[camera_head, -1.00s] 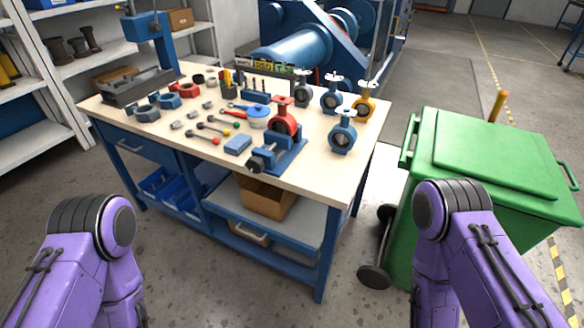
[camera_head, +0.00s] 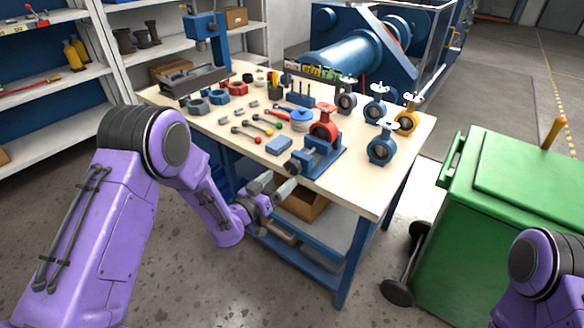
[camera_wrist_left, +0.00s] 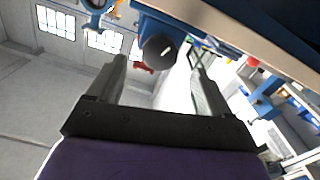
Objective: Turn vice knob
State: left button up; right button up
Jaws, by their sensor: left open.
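The blue vice (camera_head: 320,158) stands at the front edge of the workbench and holds a red valve (camera_head: 324,122). Its dark round knob (camera_head: 292,168) faces the front; in the left wrist view the black knob (camera_wrist_left: 158,52) shows ahead, between the directions of the two fingers. My left gripper (camera_head: 280,183) is open and empty, just in front of the bench edge and below the knob, apart from it. In the left wrist view the gripper (camera_wrist_left: 158,78) has its fingers spread wide. My right gripper is out of view.
The workbench (camera_head: 385,188) carries a blue box (camera_head: 279,146), small knobbed rods, nuts and several valves (camera_head: 382,147). A green bin (camera_head: 500,215) stands to the right. Shelves (camera_head: 60,85) stand at the left. A cardboard box (camera_head: 305,203) sits under the bench top.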

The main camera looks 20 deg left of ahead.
aim_at(291, 171)
pick_arm(q)
jog(key=x, duration=0.7)
jog(key=shift+f+p, duration=0.15)
jog(key=shift+p, duration=0.25)
jog(key=c, duration=1)
jog(key=shift+f+b, duration=0.15)
jog(key=shift+b, duration=0.15)
jog(key=shift+m+b, duration=0.35)
jog(key=shift+m, duration=0.25)
jog(key=o, duration=1)
